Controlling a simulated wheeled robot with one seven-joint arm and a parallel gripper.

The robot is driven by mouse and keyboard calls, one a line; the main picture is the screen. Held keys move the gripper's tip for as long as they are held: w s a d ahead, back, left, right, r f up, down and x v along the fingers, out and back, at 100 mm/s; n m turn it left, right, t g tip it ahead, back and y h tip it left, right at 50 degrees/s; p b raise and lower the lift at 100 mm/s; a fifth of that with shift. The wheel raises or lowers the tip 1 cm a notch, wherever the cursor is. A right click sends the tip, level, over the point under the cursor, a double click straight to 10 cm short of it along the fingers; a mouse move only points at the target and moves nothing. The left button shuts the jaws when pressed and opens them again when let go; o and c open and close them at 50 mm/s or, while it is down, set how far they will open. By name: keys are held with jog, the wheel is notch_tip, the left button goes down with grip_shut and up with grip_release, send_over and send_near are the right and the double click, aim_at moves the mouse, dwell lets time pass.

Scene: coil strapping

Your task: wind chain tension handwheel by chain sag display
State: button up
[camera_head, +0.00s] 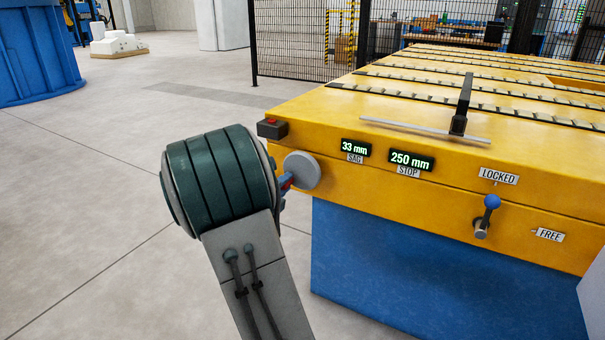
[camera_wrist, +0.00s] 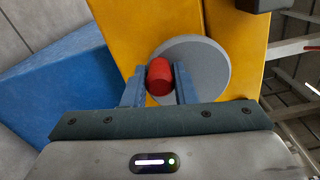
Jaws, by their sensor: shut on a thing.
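The chain tension handwheel is a grey disc (camera_head: 302,170) on the yellow machine's near face, and it also shows in the wrist view (camera_wrist: 208,62). Its red knob (camera_wrist: 159,77) sits between the two blue fingers of my gripper (camera_wrist: 160,86). My gripper is shut on the knob. In the head view my own arm hides most of the gripper and part of the wheel's left side. The chain sag display (camera_head: 354,148) reads 33 mm, with a SAG label under it.
A STOP display (camera_head: 411,161) reads 250 mm. A blue-knobbed lever (camera_head: 487,215) stands between the LOCKED (camera_head: 498,176) and FREE (camera_head: 549,234) labels, its knob up. Open floor lies to the left.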

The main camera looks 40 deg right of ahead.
aim_at(289, 163)
jog(key=shift+r+m, duration=0.15)
jog(key=shift+m, duration=0.15)
jog(key=m, duration=0.1)
jog(key=r+m, duration=0.1)
jog(key=m, duration=0.2)
jog(key=shift+w+a+r+m, duration=0.2)
jog(key=shift+w+m, duration=0.1)
jog(key=shift+w, duration=0.1)
jog(key=m, duration=0.1)
jog(key=r+m, duration=0.1)
jog(key=m, duration=0.2)
jog(key=shift+r+m, duration=0.3)
jog(key=shift+m, duration=0.1)
jog(key=shift+r, duration=0.1)
jog(key=m, duration=0.2)
jog(key=r+m, duration=0.1)
jog(key=m, duration=0.1)
jog(key=shift+s+d+r+m, duration=0.15)
jog(key=shift+s+r+m, duration=0.05)
jog(key=shift+m, duration=0.2)
